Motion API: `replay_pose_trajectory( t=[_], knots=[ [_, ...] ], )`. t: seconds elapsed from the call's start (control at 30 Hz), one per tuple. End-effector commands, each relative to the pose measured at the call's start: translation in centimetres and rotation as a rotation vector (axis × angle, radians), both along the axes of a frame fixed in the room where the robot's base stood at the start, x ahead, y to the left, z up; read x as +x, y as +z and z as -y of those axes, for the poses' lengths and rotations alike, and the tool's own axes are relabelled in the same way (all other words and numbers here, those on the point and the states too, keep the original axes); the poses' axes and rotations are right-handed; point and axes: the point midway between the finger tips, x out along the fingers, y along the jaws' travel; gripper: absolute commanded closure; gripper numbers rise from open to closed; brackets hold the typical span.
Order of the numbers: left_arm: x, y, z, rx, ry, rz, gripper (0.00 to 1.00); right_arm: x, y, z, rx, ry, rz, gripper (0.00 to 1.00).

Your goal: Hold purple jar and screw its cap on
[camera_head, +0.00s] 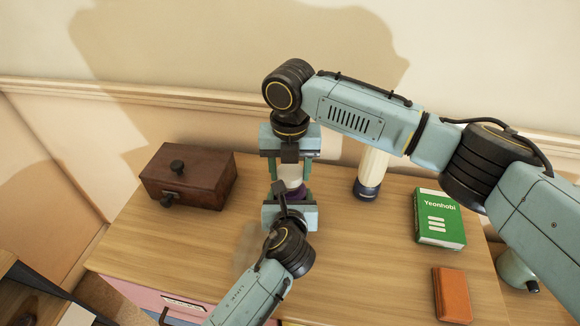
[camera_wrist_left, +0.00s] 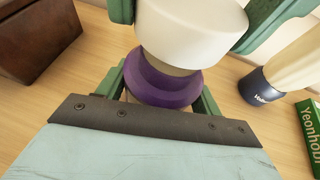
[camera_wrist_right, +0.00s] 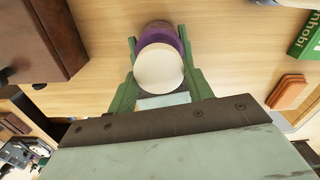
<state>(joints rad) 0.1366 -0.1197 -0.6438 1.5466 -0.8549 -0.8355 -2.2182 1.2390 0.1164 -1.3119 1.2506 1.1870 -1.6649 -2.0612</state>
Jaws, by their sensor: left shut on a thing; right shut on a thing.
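The purple jar (camera_head: 293,193) stands upright above the table between the fingers of my left gripper (camera_head: 290,197), which is shut on it. The jar's purple shoulder also shows in the left wrist view (camera_wrist_left: 165,87). The white cap (camera_head: 290,176) is directly over the jar, held from above by my right gripper (camera_head: 290,170), which is shut on it. In the left wrist view the cap (camera_wrist_left: 192,28) sits over a short greyish neck. The right wrist view shows the cap (camera_wrist_right: 158,68) covering part of the jar (camera_wrist_right: 160,34). I cannot tell whether the threads are engaged.
A brown wooden box (camera_head: 188,176) stands at the left. A pale bottle with a dark blue end (camera_head: 371,172) stands just right of the grippers. A green book (camera_head: 439,218) and an orange-brown item (camera_head: 452,294) lie at the right of the wooden table (camera_head: 360,260).

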Motion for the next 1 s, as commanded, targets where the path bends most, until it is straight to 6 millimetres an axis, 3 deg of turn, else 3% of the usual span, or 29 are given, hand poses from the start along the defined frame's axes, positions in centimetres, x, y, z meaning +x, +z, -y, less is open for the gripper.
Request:
replay_pose_trajectory(
  t=[0.47, 1.0],
  knots=[
    [0.0, 0.0, 0.0, 0.001, 0.0, -0.001, 0.75, 0.0, -1.7, 0.0, 0.0, -0.001, -0.001, 0.7],
    [0.0, 0.0, 0.0, 0.001, 0.0, -0.001, 0.75, 0.0, -1.8, 0.0, 0.0, -0.001, 0.0, 0.7]
  ],
)
